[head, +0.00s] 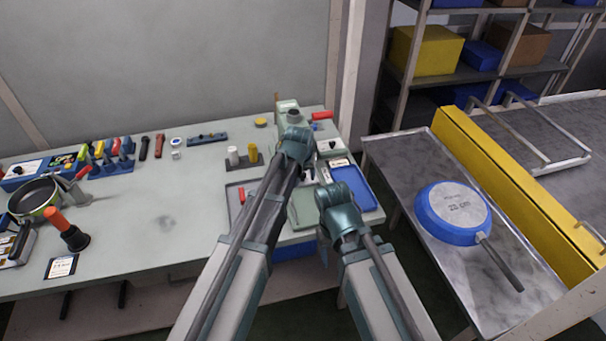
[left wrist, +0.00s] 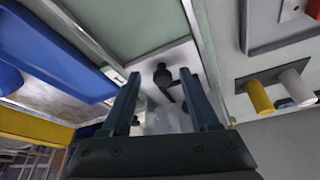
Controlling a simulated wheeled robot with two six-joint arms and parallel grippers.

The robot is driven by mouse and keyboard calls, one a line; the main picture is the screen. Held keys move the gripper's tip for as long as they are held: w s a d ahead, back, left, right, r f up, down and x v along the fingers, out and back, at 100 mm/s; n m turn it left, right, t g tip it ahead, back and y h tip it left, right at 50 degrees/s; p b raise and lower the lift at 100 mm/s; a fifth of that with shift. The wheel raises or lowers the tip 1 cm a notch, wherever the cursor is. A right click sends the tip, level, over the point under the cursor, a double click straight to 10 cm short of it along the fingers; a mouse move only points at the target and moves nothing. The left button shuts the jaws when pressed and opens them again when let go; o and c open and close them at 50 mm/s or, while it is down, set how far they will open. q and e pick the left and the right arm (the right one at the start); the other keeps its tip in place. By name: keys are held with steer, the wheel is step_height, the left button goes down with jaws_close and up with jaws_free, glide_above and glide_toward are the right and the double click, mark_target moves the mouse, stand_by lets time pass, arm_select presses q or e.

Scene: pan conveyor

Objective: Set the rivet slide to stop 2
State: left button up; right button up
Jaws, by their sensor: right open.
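My left gripper (head: 293,150) is over the back right of the workbench. In the left wrist view its two fingers (left wrist: 160,76) are apart, with a white plate (left wrist: 150,68) beyond them. A round black knob (left wrist: 162,75) and a dark lever-like piece (left wrist: 188,88) show on that plate between or just past the fingertips; I cannot tell whether they touch. I cannot tell for sure which part is the rivet slide, and no stop numbers are readable. My right gripper (head: 343,208) is lower, near the bench's right end, open; its fingertips are mostly hidden.
A blue tray (head: 368,200) lies at the bench's right end. A holder with yellow and white cylinders (head: 243,158) stands left of my left arm. Tools and a pan (head: 35,197) are at the left. A blue pan (head: 452,212) lies upside down on the metal table beside a yellow rail (head: 510,185).

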arm_select(q)
steer(key=p+v, duration=1.2)
steer(key=v, duration=0.1)
steer(key=shift+r+p, duration=0.35)
steer(key=shift+p, duration=0.05)
arm_select(e)
step_height(320, 180, up, 13)
arm_select(q)
steer(key=shift+s, duration=0.1)
arm_select(e)
steer(key=shift+f, duration=0.15)
